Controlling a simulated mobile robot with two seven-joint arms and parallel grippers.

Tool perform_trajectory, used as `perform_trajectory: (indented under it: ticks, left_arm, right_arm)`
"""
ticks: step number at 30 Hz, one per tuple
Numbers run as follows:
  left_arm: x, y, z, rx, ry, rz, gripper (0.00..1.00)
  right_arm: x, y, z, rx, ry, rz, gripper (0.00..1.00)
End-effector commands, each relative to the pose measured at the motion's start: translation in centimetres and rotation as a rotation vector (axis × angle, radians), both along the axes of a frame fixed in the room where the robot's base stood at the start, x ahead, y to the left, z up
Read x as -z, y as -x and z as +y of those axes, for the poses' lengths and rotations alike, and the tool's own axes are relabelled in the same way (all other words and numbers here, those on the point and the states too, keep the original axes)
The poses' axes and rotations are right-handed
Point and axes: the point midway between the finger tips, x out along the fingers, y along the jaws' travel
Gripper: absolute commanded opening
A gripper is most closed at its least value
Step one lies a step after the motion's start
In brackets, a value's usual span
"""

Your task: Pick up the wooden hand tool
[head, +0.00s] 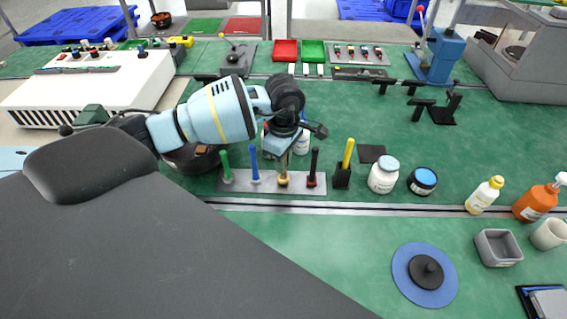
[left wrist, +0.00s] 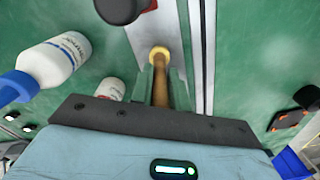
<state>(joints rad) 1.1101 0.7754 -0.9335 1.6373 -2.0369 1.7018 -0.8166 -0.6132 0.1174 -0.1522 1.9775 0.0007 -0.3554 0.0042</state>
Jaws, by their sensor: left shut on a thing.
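The wooden hand tool (head: 283,172) stands upright at the grey metal rack (head: 235,186), with a brown shaft and a yellowish lower end. My left gripper (head: 285,153) reaches down over it from above and is shut on its upper part. In the left wrist view the brown shaft of the wooden hand tool (left wrist: 159,62) runs between the two fingers of my left gripper (left wrist: 162,75). The tool's top is hidden by the gripper. I cannot tell whether its lower end is still seated in the rack. My right gripper is not in view.
Close neighbours on the rack are a green tool (head: 226,165), a blue tool (head: 254,164) and a black-and-red tool (head: 314,168). A yellow-handled tool in a black block (head: 342,176) and a white jar (head: 383,175) stand to the right.

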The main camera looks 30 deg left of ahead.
Motion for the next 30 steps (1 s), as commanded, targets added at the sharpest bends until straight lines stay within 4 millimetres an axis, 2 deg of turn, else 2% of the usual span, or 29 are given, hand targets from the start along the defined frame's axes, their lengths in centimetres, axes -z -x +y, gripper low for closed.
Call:
perform_trajectory:
  ticks: [8, 21, 25, 30]
  left_arm:
    - [-3.2, -0.1, 0.0, 0.001, 0.001, -0.003, 0.00]
    - [-3.9, 5.6, -9.2, 0.008, 0.003, 0.000, 0.00]
    - [-4.2, 6.9, -11.3, 0.006, 0.002, 0.000, 0.00]
    - [-4.4, 8.0, -13.0, 0.003, 0.001, 0.001, 0.00]
  right_arm:
    - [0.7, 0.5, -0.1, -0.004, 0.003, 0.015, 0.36]
    - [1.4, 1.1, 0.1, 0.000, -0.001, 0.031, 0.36]
    - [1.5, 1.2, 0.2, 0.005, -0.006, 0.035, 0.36]
    - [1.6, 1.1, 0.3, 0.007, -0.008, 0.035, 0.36]
